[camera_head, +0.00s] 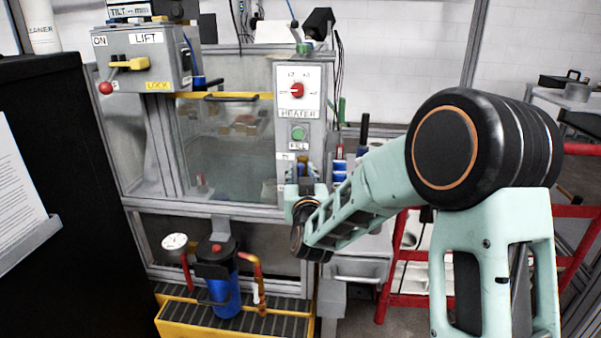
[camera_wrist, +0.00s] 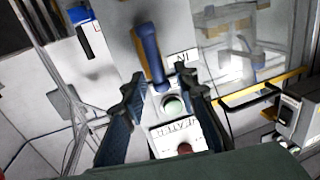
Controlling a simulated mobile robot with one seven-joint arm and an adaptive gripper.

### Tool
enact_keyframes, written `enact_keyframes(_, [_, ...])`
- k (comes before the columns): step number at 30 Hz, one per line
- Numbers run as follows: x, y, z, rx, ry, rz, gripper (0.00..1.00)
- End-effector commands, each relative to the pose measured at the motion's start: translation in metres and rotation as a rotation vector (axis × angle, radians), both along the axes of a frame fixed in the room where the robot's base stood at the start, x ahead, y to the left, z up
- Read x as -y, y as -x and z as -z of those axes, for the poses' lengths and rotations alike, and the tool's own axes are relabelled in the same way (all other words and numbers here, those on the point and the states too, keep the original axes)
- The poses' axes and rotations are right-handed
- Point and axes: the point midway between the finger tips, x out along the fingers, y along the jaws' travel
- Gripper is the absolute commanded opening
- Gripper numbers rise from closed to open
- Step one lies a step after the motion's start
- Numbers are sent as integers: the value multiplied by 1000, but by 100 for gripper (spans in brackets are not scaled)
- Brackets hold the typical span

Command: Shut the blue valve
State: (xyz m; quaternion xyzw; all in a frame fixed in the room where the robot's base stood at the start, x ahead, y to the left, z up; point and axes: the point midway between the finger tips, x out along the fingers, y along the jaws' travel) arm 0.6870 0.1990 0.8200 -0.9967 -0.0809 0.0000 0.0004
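A blue valve handle (camera_wrist: 149,52) shows in the wrist view on a grey panel, beside the label "IN". It is a long lever lying along the panel, running down the picture toward a pale green button. My gripper (camera_wrist: 162,77) is open, with its two dark fingers on either side of the lever's lower end. I cannot tell whether either finger touches it. In the head view my gripper (camera_head: 305,173) is in front of the panel's lower part, below the "FILL" button, and my arm and gripper hide most of the valve.
Above the valve in the head view are the green fill button (camera_head: 298,133) and the red heater knob (camera_head: 297,90). A yellow-edged glass door (camera_head: 225,97) is to the left. A lift control box (camera_head: 143,57) stands upper left, a blue canister (camera_head: 226,295) below.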

Motion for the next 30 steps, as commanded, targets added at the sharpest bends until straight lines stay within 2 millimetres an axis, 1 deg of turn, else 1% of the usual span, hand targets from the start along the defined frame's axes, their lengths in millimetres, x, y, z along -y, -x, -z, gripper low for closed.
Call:
enact_keyframes(3, [-2, -10, 0, 1, 0, 0, 28])
enact_keyframes(6, [-2, -14, 0, 0, 0, -1, 28])
enact_keyframes(14, [-3, -15, 0, 0, 1, -1, 28])
enact_keyframes(15, [-3, -15, 0, 0, 1, -1, 27])
enact_keyframes(17, [-3, -15, 0, 0, 1, -1, 20])
enact_keyframes(22, [-3, -15, 0, 0, 1, -1, 1])
enact_keyframes(23, [-3, -15, 0, 0, 1, -1, 0])
enact_keyframes(30, [-2, -15, 0, 1, -7, 0, 0])
